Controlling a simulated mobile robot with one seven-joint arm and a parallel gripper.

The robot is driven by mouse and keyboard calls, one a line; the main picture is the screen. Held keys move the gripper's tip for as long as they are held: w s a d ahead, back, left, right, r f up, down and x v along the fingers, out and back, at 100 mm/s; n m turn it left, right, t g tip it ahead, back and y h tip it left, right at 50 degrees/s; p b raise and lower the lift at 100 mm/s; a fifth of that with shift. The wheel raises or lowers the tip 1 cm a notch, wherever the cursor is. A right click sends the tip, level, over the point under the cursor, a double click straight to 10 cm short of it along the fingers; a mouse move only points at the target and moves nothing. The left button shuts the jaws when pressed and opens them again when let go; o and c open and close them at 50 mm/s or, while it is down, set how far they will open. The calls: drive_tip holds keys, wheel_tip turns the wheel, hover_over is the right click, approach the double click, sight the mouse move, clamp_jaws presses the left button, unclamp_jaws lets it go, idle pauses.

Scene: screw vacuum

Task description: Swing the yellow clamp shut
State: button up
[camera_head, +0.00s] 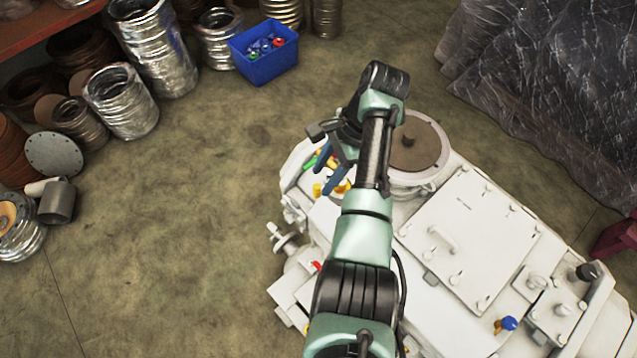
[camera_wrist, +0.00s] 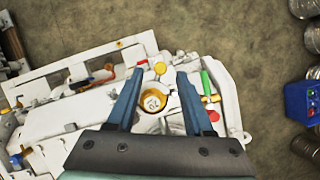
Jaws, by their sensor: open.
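The yellow clamp (camera_wrist: 166,104) shows in the wrist view as a golden-yellow ring around a round white fitting, between my fingers. A yellow round piece (camera_wrist: 160,68) lies just beyond it, near the fingertips. I cannot tell whether the clamp's swinging part is open or shut. My gripper (camera_wrist: 160,76) has its two blue fingers spread wide, one on each side of the ring, with nothing held. In the head view my gripper (camera_head: 327,179) is over the left end of the white machine (camera_head: 470,235), with yellow parts (camera_head: 317,190) beside it; my arm hides much there.
A green-handled valve (camera_wrist: 206,84) stands right of my right finger, close to it. Orange and red parts (camera_wrist: 108,72) lie left of my left finger. A round brown-topped port (camera_head: 420,150) rises beside my arm.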

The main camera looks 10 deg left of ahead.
drive_tip(key=p+v, duration=0.2)
drive_tip(key=v, duration=0.6)
drive_tip(key=shift+r, duration=0.25)
drive_tip(key=shift+d, duration=0.15)
